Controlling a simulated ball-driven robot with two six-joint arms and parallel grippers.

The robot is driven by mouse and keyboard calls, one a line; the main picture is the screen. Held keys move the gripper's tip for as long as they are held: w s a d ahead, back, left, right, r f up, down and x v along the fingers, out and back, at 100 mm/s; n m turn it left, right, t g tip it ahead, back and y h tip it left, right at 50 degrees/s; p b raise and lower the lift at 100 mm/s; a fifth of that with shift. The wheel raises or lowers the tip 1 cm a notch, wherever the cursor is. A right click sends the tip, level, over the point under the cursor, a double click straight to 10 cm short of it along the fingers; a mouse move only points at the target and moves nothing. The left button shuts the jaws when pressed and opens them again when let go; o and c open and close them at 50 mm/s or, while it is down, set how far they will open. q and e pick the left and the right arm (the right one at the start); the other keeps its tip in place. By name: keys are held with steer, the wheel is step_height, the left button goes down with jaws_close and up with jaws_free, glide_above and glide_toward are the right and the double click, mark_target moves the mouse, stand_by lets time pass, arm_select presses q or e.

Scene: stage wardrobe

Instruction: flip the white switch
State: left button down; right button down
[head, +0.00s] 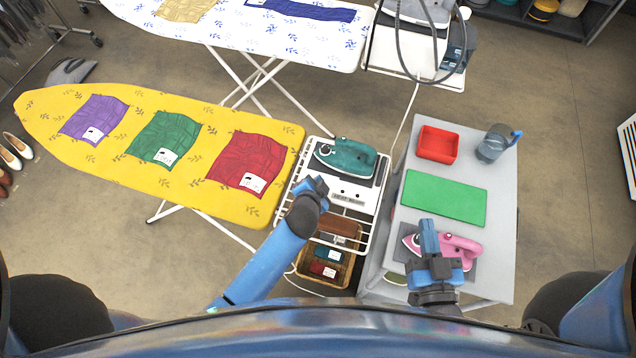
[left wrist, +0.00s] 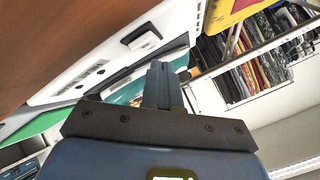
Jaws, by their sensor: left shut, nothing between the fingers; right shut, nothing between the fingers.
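A white box (head: 350,190) with a small dark label sits on the white wire rack beside the teal iron (head: 346,156). In the left wrist view a white panel (left wrist: 65,88) carries a white switch (left wrist: 141,37) in a dark recess, with small dark marks beside it. In the head view the switch is too small to make out. My left gripper (head: 318,184) is shut and empty, just left of the box. Its fingers (left wrist: 162,76) point toward the panel in the wrist view; I cannot tell whether they touch. My right gripper (head: 430,236) is shut and empty above the pink iron (head: 461,250).
A yellow ironing board (head: 215,125) with folded cloths lies left of the rack (head: 292,188). A wooden crate (head: 338,275) stands below the rack. The grey table (head: 500,200) at right holds a green mat (head: 444,197), a red tray (head: 437,144) and a jug (head: 492,146).

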arm_select(q)
steer(key=shift+r, duration=0.1)
steer(key=r+p, duration=0.4)
steer(key=r, duration=0.1)
steer(key=shift+s+a+p, duration=0.1)
steer(key=shift+s+p, duration=0.25)
steer(key=shift+f, duration=0.1)
stand_by(0.4)
